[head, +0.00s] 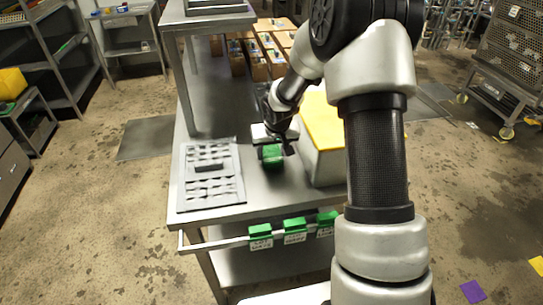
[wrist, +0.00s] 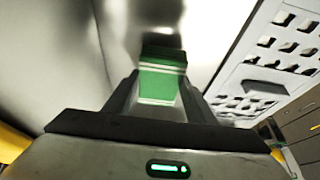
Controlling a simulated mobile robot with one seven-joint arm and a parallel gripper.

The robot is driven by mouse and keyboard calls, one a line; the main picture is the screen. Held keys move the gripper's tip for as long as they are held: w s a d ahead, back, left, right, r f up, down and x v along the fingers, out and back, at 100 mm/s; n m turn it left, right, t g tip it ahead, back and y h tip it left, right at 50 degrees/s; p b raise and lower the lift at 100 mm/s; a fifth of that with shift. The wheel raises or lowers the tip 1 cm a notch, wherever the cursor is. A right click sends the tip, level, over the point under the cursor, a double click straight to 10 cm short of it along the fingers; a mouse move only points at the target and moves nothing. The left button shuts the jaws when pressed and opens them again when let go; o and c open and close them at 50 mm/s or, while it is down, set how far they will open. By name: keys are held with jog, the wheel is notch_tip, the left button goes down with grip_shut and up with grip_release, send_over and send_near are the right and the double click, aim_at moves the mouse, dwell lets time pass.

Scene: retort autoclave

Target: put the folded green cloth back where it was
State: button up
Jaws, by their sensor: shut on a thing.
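A folded green cloth (head: 271,154) is held in my gripper (head: 272,150), over the steel table top between a flat slotted tray and a white and yellow box. In the wrist view the cloth (wrist: 160,80) sits between the two dark fingers of my gripper (wrist: 160,95), which are shut on it. It has pale stripes across it. I cannot tell whether its underside touches the table. Several other green cloths (head: 294,224) hang in a row on the rail (head: 220,243) along the table's front edge, with white labels below them.
The slotted grey tray (head: 183,200) lies at the table's left and also shows in the wrist view (wrist: 228,88). The white box with a yellow top (head: 325,125) stands to the right of my gripper. A shelf post (head: 183,85) rises at the left, and brown boxes (head: 258,68) stand behind.

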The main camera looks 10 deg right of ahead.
jog(key=shift+f, duration=0.7)
jog(key=shift+f, duration=0.2)
jog(key=o, duration=0.9)
jog(key=shift+o, duration=0.2)
jog(key=shift+r, duration=0.1)
